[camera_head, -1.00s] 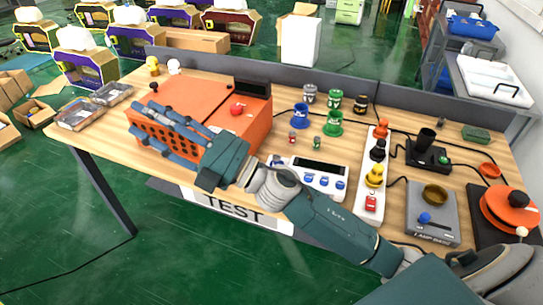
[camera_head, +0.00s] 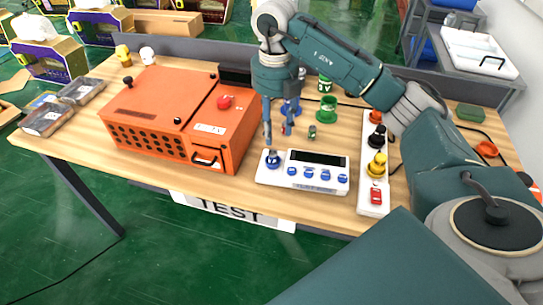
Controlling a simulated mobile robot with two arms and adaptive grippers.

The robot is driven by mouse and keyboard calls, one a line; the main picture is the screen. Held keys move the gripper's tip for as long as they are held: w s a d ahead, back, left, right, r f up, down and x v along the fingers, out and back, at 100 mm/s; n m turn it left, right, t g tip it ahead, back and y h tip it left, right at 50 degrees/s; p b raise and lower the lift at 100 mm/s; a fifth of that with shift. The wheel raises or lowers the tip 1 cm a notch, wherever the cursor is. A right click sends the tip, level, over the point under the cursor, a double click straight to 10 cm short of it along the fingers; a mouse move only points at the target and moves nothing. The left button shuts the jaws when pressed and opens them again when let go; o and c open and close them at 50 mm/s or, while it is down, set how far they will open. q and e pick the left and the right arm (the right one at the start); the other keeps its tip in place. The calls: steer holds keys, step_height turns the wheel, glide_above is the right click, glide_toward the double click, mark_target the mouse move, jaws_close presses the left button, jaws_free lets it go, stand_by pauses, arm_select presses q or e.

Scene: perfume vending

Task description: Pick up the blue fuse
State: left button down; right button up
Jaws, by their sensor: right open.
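My right gripper (camera_head: 278,138) points down over the table, open, with its two fingers apart. No clear blue fuse can be told apart. A small red-and-blue piece (camera_head: 286,128) stands by the right fingertip, partly hidden by it; whether they touch cannot be told. A small green piece (camera_head: 312,131) stands to its right, clear of the fingers. A blue cup (camera_head: 293,107) is behind the gripper, partly hidden, with a green cup (camera_head: 328,107) to its right. My left gripper is not in view.
An orange box (camera_head: 165,105) with a red button stands left of the gripper. A white panel with blue knobs (camera_head: 318,160) lies in front of it. A white strip with coloured knobs (camera_head: 366,191) is to the right, near my right arm.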

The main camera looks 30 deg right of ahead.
mark_target(273, 152)
step_height(273, 152, down, 2)
steer(key=shift+f, duration=0.1)
steer(key=shift+f+p, duration=0.55)
steer(key=shift+f, duration=0.05)
steer(key=f, duration=0.1)
steer(key=f+p, duration=0.1)
steer(key=f, duration=0.1)
steer(key=shift+a+f, duration=0.2)
steer(key=shift+f, duration=0.05)
steer(key=shift+w+f, duration=0.1)
steer(key=shift+f, duration=0.3)
steer(key=shift+c, duration=0.5)
jaws_close()
